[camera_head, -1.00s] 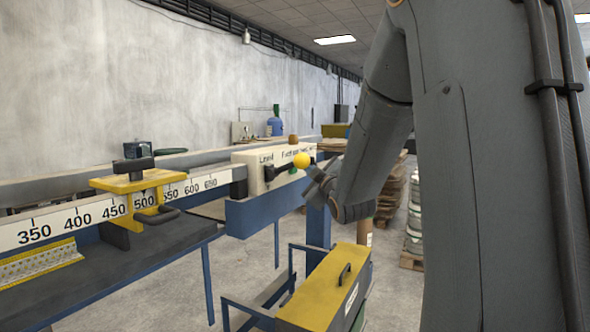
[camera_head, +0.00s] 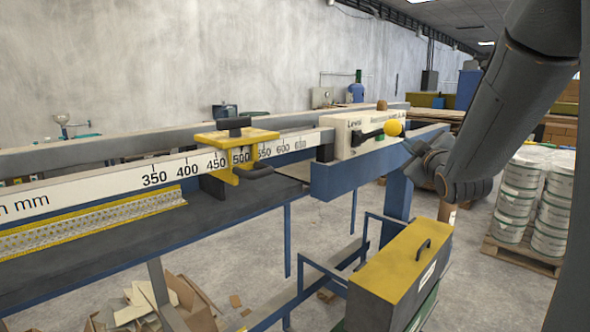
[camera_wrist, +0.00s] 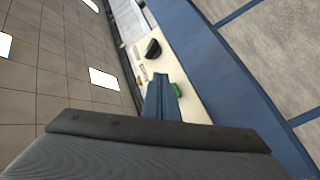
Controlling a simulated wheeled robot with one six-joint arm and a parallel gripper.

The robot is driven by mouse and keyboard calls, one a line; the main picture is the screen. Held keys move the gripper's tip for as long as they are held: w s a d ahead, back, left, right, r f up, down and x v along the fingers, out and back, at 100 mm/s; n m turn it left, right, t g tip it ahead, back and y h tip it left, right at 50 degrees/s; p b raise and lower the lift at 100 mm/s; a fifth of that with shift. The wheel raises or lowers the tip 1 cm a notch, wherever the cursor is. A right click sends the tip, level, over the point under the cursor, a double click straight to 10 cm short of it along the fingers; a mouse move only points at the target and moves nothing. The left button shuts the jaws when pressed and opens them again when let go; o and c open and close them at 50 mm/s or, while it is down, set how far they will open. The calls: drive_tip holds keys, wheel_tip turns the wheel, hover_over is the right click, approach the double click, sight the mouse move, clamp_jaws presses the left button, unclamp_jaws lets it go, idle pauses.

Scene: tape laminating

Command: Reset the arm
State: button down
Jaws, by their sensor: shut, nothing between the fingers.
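My gripper (camera_head: 416,152) is at the right of the machine's cream control box (camera_head: 368,128), just right of and below the lever's yellow ball knob (camera_head: 393,128). A small gap shows between gripper and knob. In the wrist view the gripper's fingers (camera_wrist: 161,85) are together and empty, in front of the cream panel (camera_wrist: 180,60). A black knob (camera_wrist: 153,49) sits beyond the fingertips, and a green button (camera_wrist: 177,90) is partly hidden beside them. My arm comes down from the upper right.
A long ruler (camera_head: 150,180) with a yellow clamp (camera_head: 238,140) runs left along the blue machine. A yellow-topped box (camera_head: 402,262) stands below my gripper. Stacked white rolls (camera_head: 520,190) on a pallet stand at right. Cardboard scraps (camera_head: 140,300) lie at lower left. Grey floor shows between.

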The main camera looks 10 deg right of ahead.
drive_tip(key=s+a+f+m+g+y, duration=0.1)
drive_tip(key=s+a+f+m+g, duration=0.1)
drive_tip(key=s+a+f+g, duration=0.6)
drive_tip(key=s+a+f+m+g, duration=0.1)
drive_tip(key=s+a+f+m, duration=0.15)
drive_tip(key=f, duration=0.95)
drive_tip(key=s+a+f+m+g, duration=0.1)
drive_tip(key=s+a+f+g, duration=0.3)
drive_tip(key=s, duration=0.5)
drive_tip(key=s+a+f+m+g+y, duration=0.1)
drive_tip(key=s+a+f+g, duration=0.3)
drive_tip(key=s, duration=0.6)
drive_tip(key=shift+s+a+f+m+y, duration=0.15)
drive_tip(key=shift+a+f+m+y, duration=0.15)
drive_tip(key=shift+a+f+m, duration=0.6)
drive_tip(key=shift+r, duration=0.2)
